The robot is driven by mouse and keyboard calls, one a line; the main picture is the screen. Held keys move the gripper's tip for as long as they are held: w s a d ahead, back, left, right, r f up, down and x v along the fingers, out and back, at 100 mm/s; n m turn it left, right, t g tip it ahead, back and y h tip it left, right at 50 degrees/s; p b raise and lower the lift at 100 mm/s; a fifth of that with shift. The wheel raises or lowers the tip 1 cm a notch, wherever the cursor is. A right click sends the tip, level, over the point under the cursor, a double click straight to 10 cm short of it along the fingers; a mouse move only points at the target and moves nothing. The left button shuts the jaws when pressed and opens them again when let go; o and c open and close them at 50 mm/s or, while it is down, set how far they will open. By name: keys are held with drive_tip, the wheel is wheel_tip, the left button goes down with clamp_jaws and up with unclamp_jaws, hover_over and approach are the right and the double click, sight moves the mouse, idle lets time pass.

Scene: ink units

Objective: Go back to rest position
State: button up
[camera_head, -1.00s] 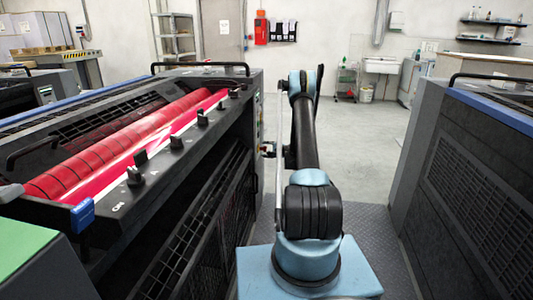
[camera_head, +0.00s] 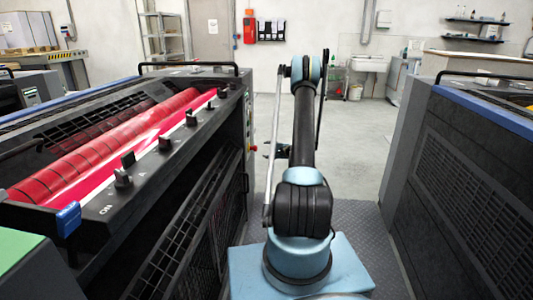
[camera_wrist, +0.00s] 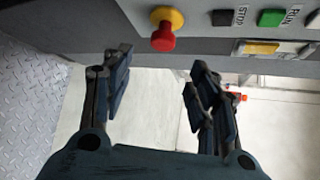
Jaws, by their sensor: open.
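My gripper (camera_wrist: 158,78) is open and empty in the wrist view, its two dark fingers spread apart. A red emergency button (camera_wrist: 163,37) on a yellow base is beyond the fingers, at the top of the wrist view. To its right on the same panel are a dark STOP button (camera_wrist: 223,18) and a green RUN button (camera_wrist: 271,18). In the head view my gripper (camera_head: 265,150) shows small and dark, poking out left of my arm near the side of the left ink unit (camera_head: 190,150). Its fingers are too small there to tell apart.
The left ink unit carries red rollers (camera_head: 110,140) and a row of black knobs. A second machine (camera_head: 465,160) stands close on the right. My arm is in the aisle between them. The floor (camera_head: 355,145) beyond is clear up to a sink (camera_head: 368,65).

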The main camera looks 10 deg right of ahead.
drive_tip(key=s+a+r+n+g+h, duration=0.1)
drive_tip(key=s+a+r+n+g, duration=0.2)
drive_tip(key=s+r, duration=0.5)
drive_tip(key=s+a+r+n+g, duration=0.1)
drive_tip(key=s+a+r+n, duration=0.45)
drive_tip(key=r, duration=0.55)
drive_tip(key=s+a+r+g, duration=0.2)
drive_tip(key=s+r, duration=0.1)
drive_tip(key=s, duration=0.8)
drive_tip(key=s+r+n+g+h, duration=0.1)
drive_tip(key=s+n+g+h, duration=0.2)
drive_tip(key=s, duration=1.7)
drive_tip(key=s+d+f+n+h, duration=0.1)
drive_tip(key=s+f+n, duration=0.1)
drive_tip(key=s, duration=0.7)
drive_tip(key=s+d+f+n+g+h, duration=0.1)
drive_tip(key=s+d+f+n+h, duration=0.1)
drive_tip(key=s, duration=0.7)
drive_tip(key=shift+d+f, duration=0.25)
drive_tip(key=shift+f, duration=0.55)
drive_tip(key=shift+n, duration=0.25)
